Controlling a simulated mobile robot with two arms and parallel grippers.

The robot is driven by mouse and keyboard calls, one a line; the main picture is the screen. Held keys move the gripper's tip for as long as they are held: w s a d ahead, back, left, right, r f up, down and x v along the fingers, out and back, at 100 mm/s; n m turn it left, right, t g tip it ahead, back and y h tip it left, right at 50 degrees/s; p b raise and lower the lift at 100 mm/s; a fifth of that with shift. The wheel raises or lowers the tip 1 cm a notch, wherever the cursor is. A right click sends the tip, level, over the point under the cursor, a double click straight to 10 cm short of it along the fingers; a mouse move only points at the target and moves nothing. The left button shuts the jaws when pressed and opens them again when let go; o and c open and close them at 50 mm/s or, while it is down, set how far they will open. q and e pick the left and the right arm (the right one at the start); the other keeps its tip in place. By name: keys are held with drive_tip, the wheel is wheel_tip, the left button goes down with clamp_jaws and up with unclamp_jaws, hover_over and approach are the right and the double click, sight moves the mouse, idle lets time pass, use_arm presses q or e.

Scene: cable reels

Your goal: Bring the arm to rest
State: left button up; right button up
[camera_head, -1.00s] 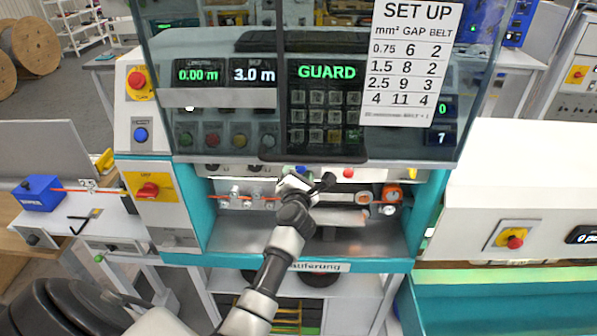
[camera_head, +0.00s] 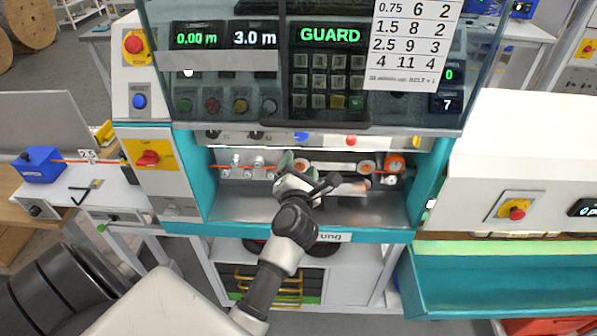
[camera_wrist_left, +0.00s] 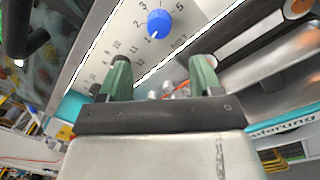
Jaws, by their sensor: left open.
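My left arm comes up from the bottom of the head view into the teal machine bay. My left gripper (camera_head: 318,184) is in front of the rollers in that bay, partly hidden by its own wrist. In the left wrist view the two green fingers (camera_wrist_left: 160,78) stand apart, with nothing held between them. A blue knob (camera_wrist_left: 159,23) on a numbered dial is beyond the fingers. The right gripper is not in view.
The tilted clear guard (camera_head: 320,75) with the "GUARD" display hangs above the bay. An orange cable (camera_head: 235,167) runs through rollers behind my gripper. A red switch on a yellow plate (camera_head: 147,158) is at the left. A teal tray (camera_head: 500,275) is at the lower right.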

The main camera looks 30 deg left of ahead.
use_arm(q)
drive_tip(key=shift+s+d, duration=0.15)
drive_tip(key=shift+s, duration=0.15)
